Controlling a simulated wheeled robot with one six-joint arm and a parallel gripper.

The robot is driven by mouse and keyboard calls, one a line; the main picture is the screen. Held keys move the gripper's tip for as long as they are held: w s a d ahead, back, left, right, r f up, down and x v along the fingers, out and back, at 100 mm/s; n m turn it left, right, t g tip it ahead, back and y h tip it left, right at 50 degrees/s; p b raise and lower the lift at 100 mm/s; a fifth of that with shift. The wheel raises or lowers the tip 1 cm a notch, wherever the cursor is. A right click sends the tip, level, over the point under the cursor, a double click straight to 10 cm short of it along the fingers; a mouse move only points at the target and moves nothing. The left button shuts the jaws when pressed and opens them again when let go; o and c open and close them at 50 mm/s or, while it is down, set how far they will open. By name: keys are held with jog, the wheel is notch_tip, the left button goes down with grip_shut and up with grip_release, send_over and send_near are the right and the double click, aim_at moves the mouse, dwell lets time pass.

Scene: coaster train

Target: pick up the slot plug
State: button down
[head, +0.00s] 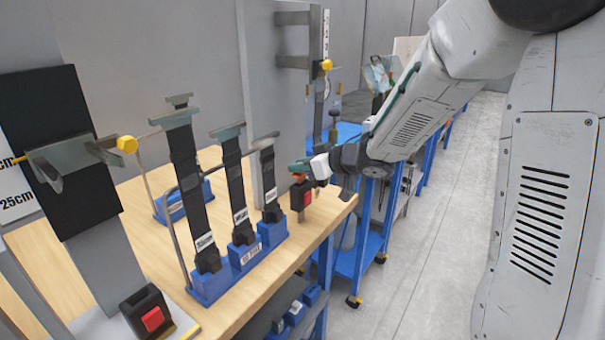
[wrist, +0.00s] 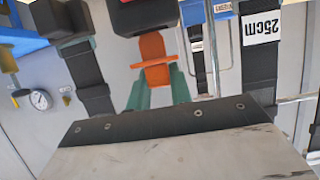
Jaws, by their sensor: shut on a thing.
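The slot plug, which I take to be the orange piece (wrist: 153,58), is between the green fingertips of my gripper (wrist: 157,92) in the wrist view. The fingers are shut on it. Its far end meets a dark block with a red part (wrist: 147,12); I cannot tell whether the two are joined or only touching. In the head view, my gripper (head: 299,168) is at the bench's right edge, just above a black block with a red button (head: 301,196). The plug is small and mostly hidden there.
The wooden bench (head: 275,282) carries blue-based stands (head: 243,256) with tall black straps, left of my gripper. A second red-button block (head: 149,313) is at the front left. A blue trolley (head: 372,235) stands beyond the bench. The grey floor (head: 430,225) at right is clear.

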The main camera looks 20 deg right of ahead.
jog(key=s+d+r, duration=0.1)
jog(key=s+d, duration=0.1)
jog(key=s, duration=0.5)
jog(key=s+d+r, duration=0.2)
jog(key=s+d, duration=0.1)
jog(key=s, duration=0.5)
jog(key=shift+d, duration=0.15)
jog(key=shift+s, duration=0.1)
jog(key=shift+s+d, duration=0.9)
jog(key=shift+s, duration=0.3)
jog(key=shift+s+d, duration=0.85)
jog(key=shift+s, duration=0.3)
